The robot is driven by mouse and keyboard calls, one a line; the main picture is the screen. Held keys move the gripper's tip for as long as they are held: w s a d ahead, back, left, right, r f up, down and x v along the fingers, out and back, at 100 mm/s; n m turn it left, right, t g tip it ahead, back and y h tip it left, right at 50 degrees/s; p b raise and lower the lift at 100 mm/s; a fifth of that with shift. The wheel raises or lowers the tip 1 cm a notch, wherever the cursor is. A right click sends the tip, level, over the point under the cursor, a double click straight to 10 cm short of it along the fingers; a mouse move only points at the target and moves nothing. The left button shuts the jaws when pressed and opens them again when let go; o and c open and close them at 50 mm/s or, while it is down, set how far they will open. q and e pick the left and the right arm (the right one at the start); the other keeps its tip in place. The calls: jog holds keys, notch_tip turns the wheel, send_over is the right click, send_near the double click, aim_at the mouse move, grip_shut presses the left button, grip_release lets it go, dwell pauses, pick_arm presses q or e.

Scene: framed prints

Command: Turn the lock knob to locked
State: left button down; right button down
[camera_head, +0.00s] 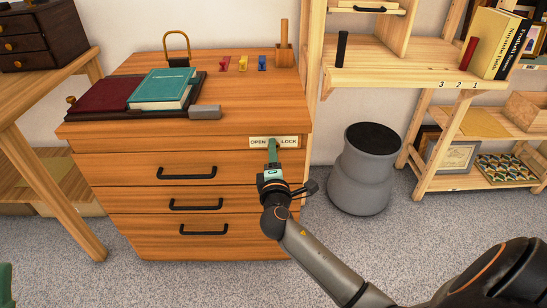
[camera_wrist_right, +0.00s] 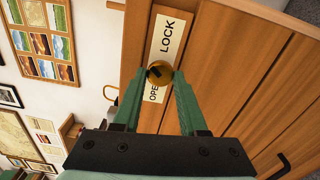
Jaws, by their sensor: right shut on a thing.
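A small brass lock knob (camera_wrist_right: 160,74) sits on a white label plate (camera_wrist_right: 172,40) marked OPEN and LOCK. A dark mark shows on the knob's face; I cannot tell surely which word it points to. In the head view the plate (camera_head: 287,142) is at the top right of the wooden drawer cabinet (camera_head: 140,145), above the drawers. My right gripper (camera_head: 272,145) reaches up to the plate from below. In the right wrist view its green fingers (camera_wrist_right: 160,82) are shut on the knob, one on each side. A green tip, probably my left gripper (camera_head: 6,282), shows at the left edge.
The cabinet top holds a dark tray (camera_head: 130,113) with red and teal books, a grey block (camera_head: 204,112), a brass padlock (camera_head: 177,48) and several small coloured pieces. A grey bin (camera_head: 361,180) stands right of the cabinet. Carpet is clear in front.

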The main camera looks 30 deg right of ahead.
jog(key=shift+m, duration=0.7)
jog(key=shift+b, duration=0.35)
jog(key=shift+c, duration=2.3)
grip_release()
jog(key=p+v, duration=0.1)
jog(key=v, duration=1.1)
jog(key=shift+s+a+p, duration=0.15)
jog(key=shift+s+p, duration=0.05)
jog(key=shift+p, duration=0.15)
